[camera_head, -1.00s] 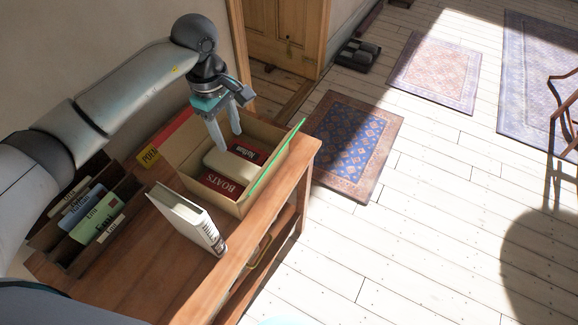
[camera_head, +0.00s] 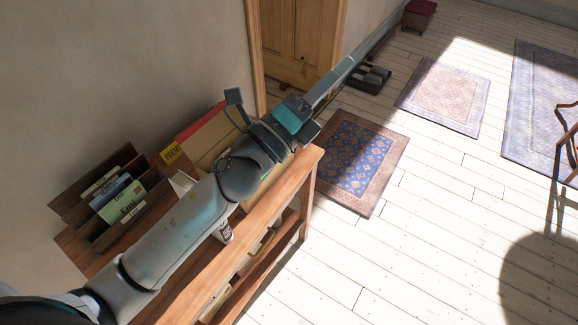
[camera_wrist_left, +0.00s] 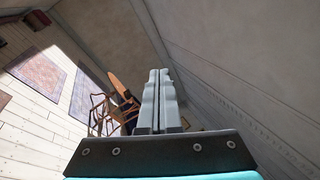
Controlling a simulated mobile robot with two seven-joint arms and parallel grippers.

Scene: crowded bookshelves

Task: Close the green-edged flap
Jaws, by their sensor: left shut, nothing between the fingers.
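The cardboard box (camera_head: 210,140) stands on the wooden shelf top, mostly hidden behind my left arm. Its green-edged flap cannot be made out in the head view now; my forearm and wrist cover that side. My left gripper (camera_head: 350,64) reaches out past the box toward the upper right, above the floor beyond the shelf. Its fingers are shut and empty. They also show closed together in the left wrist view (camera_wrist_left: 160,78), pointing at a wall and chairs. My right gripper is not in view.
A file rack (camera_head: 100,200) with several cards stands at the left of the shelf top (camera_head: 190,280). A white book (camera_head: 181,184) is partly hidden beneath my arm. A patterned rug (camera_head: 355,165) lies on the open floor to the right.

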